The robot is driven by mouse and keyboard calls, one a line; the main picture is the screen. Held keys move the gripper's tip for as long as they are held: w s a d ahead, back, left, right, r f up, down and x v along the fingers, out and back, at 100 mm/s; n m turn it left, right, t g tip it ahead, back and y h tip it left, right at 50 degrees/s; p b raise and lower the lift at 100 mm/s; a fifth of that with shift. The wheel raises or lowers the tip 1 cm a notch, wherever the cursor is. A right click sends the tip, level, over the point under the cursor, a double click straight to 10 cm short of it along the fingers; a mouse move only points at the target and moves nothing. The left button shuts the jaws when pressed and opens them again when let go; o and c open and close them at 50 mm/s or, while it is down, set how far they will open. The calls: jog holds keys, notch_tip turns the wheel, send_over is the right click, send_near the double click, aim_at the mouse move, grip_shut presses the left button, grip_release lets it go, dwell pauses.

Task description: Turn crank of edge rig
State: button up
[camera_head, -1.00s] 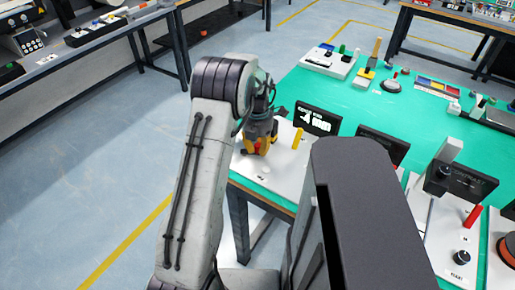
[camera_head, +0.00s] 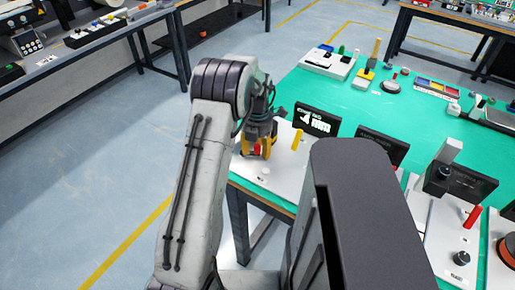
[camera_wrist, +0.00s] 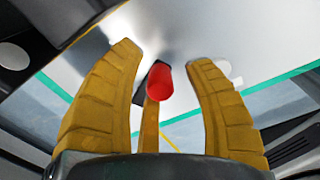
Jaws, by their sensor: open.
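The edge rig is a white plate (camera_head: 284,160) at the near left corner of the green table, with a black sign (camera_head: 316,121) behind it. Its crank has a red knob (camera_wrist: 159,80), which also shows in the head view (camera_head: 257,149). A yellow bar (camera_wrist: 151,125) runs below the knob in the wrist view. My gripper (camera_wrist: 164,55), also in the head view (camera_head: 258,155), is open over the rig. Its yellow fingers stand on either side of the red knob, with gaps on both sides. The crank's base is mostly hidden.
A yellow upright piece (camera_head: 297,139) and a small white knob (camera_head: 264,171) stand on the plate near my gripper. Another rig with a red lever (camera_head: 473,216) stands at the right. Open floor lies to the left of the table.

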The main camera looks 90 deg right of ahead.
aim_at(258, 145)
notch_tip(258, 145, up, 12)
dwell(0.7)
dwell(0.9)
